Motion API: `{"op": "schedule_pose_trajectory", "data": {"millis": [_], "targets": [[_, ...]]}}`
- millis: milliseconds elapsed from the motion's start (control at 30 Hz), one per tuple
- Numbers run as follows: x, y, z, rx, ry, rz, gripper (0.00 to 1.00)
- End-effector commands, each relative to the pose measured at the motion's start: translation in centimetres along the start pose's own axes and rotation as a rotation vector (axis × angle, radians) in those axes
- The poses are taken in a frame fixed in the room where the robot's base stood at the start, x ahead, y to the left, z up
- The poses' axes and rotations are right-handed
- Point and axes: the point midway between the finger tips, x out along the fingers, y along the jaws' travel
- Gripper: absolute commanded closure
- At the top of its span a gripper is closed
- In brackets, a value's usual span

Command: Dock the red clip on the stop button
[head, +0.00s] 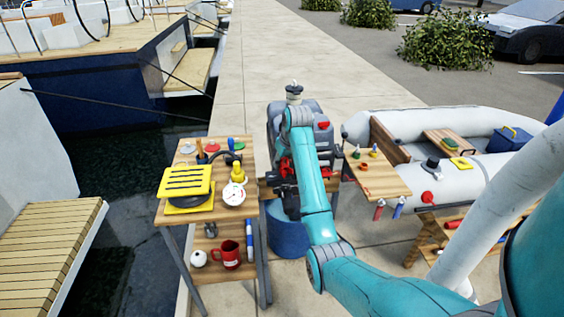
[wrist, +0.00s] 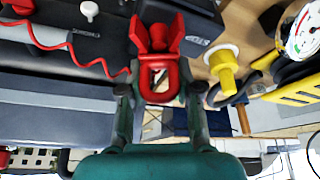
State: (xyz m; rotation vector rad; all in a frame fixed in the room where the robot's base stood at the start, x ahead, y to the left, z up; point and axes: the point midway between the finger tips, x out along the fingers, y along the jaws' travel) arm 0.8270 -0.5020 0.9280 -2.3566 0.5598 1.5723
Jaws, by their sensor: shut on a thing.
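The red clip (wrist: 157,78) has a looped body and a forked end pointing up in the wrist view. My gripper (wrist: 160,92) is shut on its loop, one finger on each side. A red coiled cord (wrist: 55,42) runs from the upper left toward the clip. A red part (wrist: 18,7) at the top left corner of the wrist view may be the stop button; it is cut off and apart from the clip. In the head view, a red part (head: 323,125) shows on the grey motor housing (head: 312,108); my arm hides much of the housing.
A wooden stand (head: 160,217) on the left holds a yellow slatted piece (head: 187,181), a round gauge (head: 234,194) and a red mug (head: 226,255). An inflatable boat (head: 470,185) lies right. In the wrist view, a yellow knob (wrist: 226,72) is right of the clip.

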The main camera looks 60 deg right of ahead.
Motion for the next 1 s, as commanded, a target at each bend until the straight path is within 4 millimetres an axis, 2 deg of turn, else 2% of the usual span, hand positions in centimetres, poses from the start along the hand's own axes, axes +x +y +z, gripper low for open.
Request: {"op": "schedule_pose_trajectory", "data": {"millis": [900,933,967,1000], "targets": [[1.1,0.0,0.5,0.0,0.0,0.0,0.94],[1.1,0.0,0.5,0.0,0.0,0.0,0.65],[1.1,0.0,0.5,0.0,0.0,0.0,0.58],[1.1,0.0,0.5,0.0,0.0,0.0,0.57]]}}
